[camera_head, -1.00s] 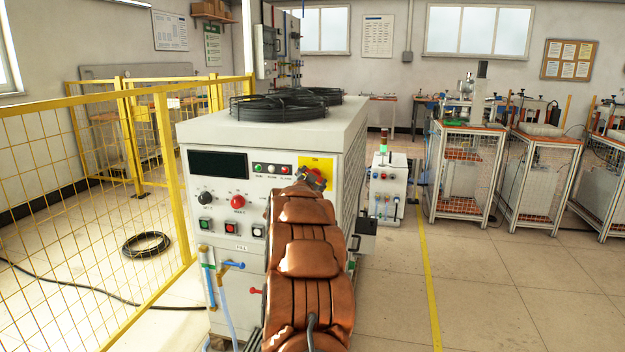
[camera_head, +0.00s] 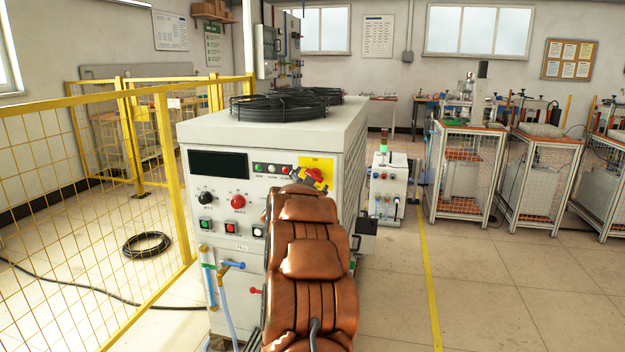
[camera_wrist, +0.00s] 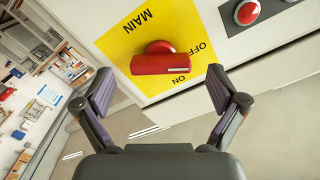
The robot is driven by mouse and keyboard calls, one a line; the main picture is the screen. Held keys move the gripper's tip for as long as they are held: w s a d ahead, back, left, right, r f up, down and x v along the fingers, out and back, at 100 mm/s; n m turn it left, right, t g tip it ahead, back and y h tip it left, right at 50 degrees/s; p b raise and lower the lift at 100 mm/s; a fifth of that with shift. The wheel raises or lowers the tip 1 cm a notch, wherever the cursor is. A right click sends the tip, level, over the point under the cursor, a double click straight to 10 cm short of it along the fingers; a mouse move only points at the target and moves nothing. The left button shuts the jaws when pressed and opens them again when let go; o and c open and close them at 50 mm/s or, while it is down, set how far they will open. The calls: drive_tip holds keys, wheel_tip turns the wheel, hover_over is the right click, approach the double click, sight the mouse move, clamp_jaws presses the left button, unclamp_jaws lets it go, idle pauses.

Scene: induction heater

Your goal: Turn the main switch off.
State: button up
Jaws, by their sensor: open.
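The main switch is a red rotary handle (camera_wrist: 166,60) on a yellow plate (camera_wrist: 135,40) marked MAIN, OFF and ON in the wrist view. The handle's bar lies across the plate, close to the ON label. In the head view the red handle (camera_head: 315,175) shows at the upper right of the heater's front panel, partly hidden by my gripper. My gripper (camera_wrist: 160,95) is open and empty, with one finger on each side of the handle in the picture. The fingertips look apart from the handle; the exact gap in depth I cannot tell. My arm hides part of the panel's right side.
The white heater cabinet (camera_head: 265,135) carries a black cable coil (camera_head: 280,107) on top. A red button (camera_wrist: 247,12) sits beside the yellow plate. A yellow mesh fence (camera_head: 90,190) stands at the left.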

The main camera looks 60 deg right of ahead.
drive_tip(key=v, duration=1)
drive_tip(key=shift+r, duration=0.15)
idle(0.4)
idle(0.5)
